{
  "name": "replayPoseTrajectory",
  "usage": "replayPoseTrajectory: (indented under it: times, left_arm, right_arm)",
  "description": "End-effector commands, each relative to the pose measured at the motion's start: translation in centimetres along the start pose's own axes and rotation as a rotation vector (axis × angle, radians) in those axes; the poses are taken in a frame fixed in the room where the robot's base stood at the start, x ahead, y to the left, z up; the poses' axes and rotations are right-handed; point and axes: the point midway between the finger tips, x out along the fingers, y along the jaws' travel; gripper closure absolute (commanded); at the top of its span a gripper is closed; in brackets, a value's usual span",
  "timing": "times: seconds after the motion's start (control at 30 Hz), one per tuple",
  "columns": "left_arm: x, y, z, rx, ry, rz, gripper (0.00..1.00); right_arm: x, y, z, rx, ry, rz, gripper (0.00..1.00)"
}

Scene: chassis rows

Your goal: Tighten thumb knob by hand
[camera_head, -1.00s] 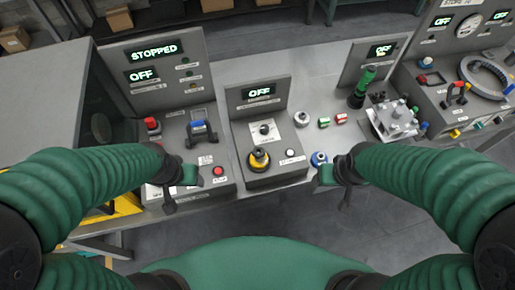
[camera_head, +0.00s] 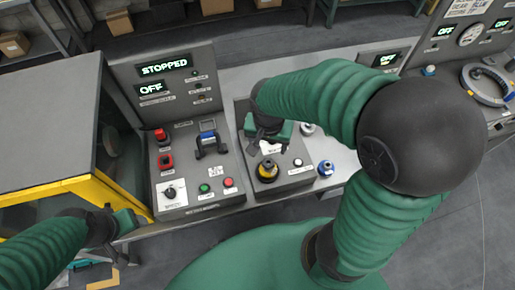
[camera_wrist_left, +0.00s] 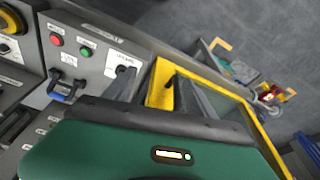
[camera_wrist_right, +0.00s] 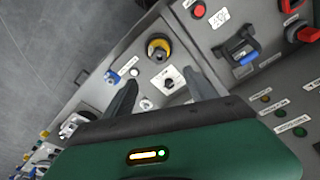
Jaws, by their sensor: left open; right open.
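No knob in view is labelled legibly as the thumb knob. A black knob on a yellow base (camera_head: 266,172) stands on the middle panel's lower part; it also shows in the right wrist view (camera_wrist_right: 158,48). A blue knob (camera_head: 326,168) sits to its right, at the bench's front edge. A small white plate with a dial (camera_wrist_right: 172,80) lies between my right gripper's fingers in the right wrist view. My right gripper (camera_head: 268,138) is open above the middle panel, partly hiding that plate and the panel's display. My left gripper (camera_head: 118,222) is open and empty beside the yellow frame.
The left panel (camera_head: 203,201) carries a blue-handled switch (camera_head: 210,140), red buttons and a dial. A dark cabinet with a yellow frame (camera_head: 60,190) stands at left. My right arm hides much of the bench at right.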

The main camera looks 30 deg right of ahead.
Motion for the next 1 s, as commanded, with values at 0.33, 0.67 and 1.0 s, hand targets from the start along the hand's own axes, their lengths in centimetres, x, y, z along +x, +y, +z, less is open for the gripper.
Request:
replayPoseTrajectory:
  times: [0.33, 0.67, 1.0]
  left_arm:
    - [1.3, 0.0, 0.3, 0.000, 0.000, 0.000, 0.35]
    - [1.9, 0.0, 0.5, 0.000, 0.000, 0.000, 0.35]
    - [2.0, 0.0, 0.5, 0.000, 0.000, 0.000, 0.35]
  right_arm:
    - [8.4, 0.0, 0.1, 0.000, -0.003, 0.008, 0.34]
    - [14.6, 0.0, 0.1, -0.001, 0.000, 0.004, 0.34]
    - [15.5, -0.1, 0.1, -0.002, 0.002, 0.000, 0.34]
